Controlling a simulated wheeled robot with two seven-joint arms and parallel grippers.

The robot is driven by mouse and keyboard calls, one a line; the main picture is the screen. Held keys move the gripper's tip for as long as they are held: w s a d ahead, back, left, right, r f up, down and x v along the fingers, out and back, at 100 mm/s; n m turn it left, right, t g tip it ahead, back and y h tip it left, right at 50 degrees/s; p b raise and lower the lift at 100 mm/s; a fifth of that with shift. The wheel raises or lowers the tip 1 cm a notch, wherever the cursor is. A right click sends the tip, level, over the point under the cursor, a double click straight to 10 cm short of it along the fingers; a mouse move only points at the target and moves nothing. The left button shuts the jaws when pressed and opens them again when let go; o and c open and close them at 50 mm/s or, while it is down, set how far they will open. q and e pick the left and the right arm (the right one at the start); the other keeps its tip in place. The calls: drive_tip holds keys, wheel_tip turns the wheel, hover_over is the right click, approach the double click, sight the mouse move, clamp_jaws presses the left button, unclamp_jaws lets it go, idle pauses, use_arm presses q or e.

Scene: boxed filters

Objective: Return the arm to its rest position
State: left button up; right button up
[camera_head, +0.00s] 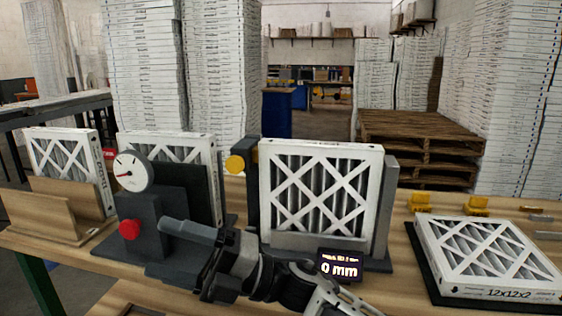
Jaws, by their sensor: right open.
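My right arm comes in from the bottom right, and its dark grey right gripper (160,247) points left over the front part of the bench. Its two fingers are apart and I see nothing held between them. The gripper is in front of a dark stand that carries a round white dial gauge (132,171) and a red knob (129,229). A white-framed filter (322,195) stands upright in a grey fixture to the right of the gripper. A small display (340,267) reading 0 mm is beside my forearm. My left gripper is not in view.
Another filter (170,150) stands behind the gauge, and one (66,160) leans in a wooden holder (50,212) at left. A filter marked 12x12x2 (490,257) lies flat on a dark base at right. Yellow blocks (477,205) sit behind it. Stacked boxes and pallets (420,138) are beyond.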

drive_tip(key=w+d+f+m+t+h, duration=0.2)
drive_tip(key=d+f+m+t+h, duration=0.55)
drive_tip(key=m, duration=0.65)
drive_tip(key=w+d+f+m+t+h, duration=0.1)
drive_tip(key=d+f+m+t+h, duration=0.55)
drive_tip(key=f+m+t, duration=0.65)
drive_tip(key=s+d+f+m+g+h, duration=0.6)
drive_tip(key=s+d+f+m, duration=0.3)
drive_tip(key=s+d+f, duration=0.7)
drive_tip(key=shift+s+f+m+g, duration=0.25)
drive_tip(key=shift+f+m+g, duration=0.15)
drive_tip(key=shift+f+g, duration=0.4)
drive_tip(key=shift+f, duration=0.1)
